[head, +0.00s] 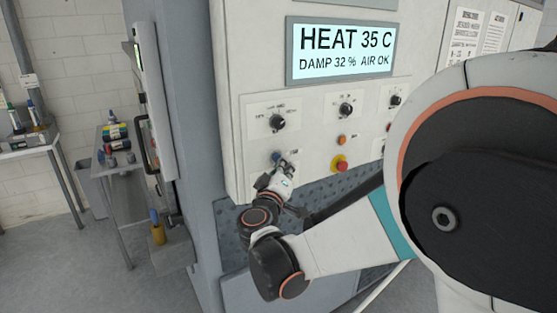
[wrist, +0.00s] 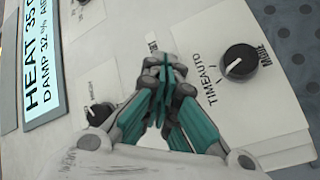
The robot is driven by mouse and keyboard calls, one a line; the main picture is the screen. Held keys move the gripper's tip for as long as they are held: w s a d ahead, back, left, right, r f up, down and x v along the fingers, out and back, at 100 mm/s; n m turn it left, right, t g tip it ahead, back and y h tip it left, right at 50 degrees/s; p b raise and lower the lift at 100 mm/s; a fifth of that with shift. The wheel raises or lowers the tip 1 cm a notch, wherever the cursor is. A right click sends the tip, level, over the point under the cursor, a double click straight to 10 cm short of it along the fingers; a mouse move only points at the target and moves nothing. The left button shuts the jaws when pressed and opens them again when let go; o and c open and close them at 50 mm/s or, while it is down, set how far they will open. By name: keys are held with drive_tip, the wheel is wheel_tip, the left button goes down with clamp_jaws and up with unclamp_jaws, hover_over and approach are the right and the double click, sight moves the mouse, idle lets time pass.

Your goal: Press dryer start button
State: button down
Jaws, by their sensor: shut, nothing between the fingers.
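The white dryer panel (head: 310,172) carries a small blue button (head: 276,156) below its left knob, an orange button (head: 342,140) below its middle knob, and a red mushroom button (head: 340,163) on a yellow base. No readable label tells which one is the start button. My gripper (head: 286,168) is at the panel just below and right of the blue button; contact cannot be told. In the wrist view my gripper's teal fingers (wrist: 164,70) are shut together with nothing between them, in front of the panel face. They hide what lies behind their tips.
The lit display (head: 341,50) reads HEAT 35 C, DAMP 32 %, AIR OK. A black mode knob (wrist: 240,60) stands right of the fingers in the wrist view, and another knob (wrist: 98,113) stands left. My arm covers the panel's right side in the head view.

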drive_tip(key=shift+s+d, duration=0.3)
drive_tip(key=shift+s, duration=0.15)
drive_tip(key=s+d, duration=0.1)
drive_tip(key=s, duration=0.1)
drive_tip(key=s+d, duration=0.1)
drive_tip(key=s, duration=0.1)
drive_tip(key=shift+d, duration=0.4)
idle(0.5)
